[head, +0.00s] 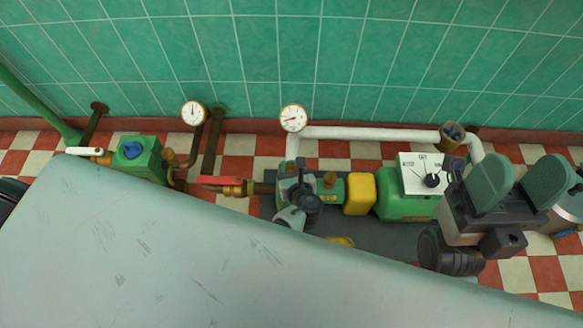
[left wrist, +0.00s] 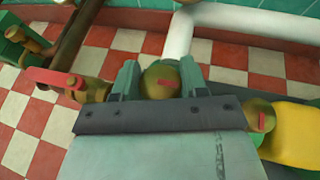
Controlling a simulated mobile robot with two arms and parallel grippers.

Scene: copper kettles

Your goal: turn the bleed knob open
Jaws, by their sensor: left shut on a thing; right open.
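In the left wrist view a round brass knob (left wrist: 160,84) with a red mark sits between the fingers of my left gripper (left wrist: 160,76), which is shut on it. The red mark lies nearly level across the picture. In the head view my left gripper (head: 297,188) is over the left end of the green pump (head: 327,191) and hides this knob. A second brass knob (head: 330,180) stands just to the right; it also shows in the left wrist view (left wrist: 259,118) with a red mark. My right gripper (head: 519,182) is open and empty at the right.
A red lever valve (head: 221,181) is close on the left. A yellow block (head: 361,194) and a white switch panel (head: 424,165) stand to the right. A white pipe (head: 370,133) and a gauge (head: 293,118) are behind.

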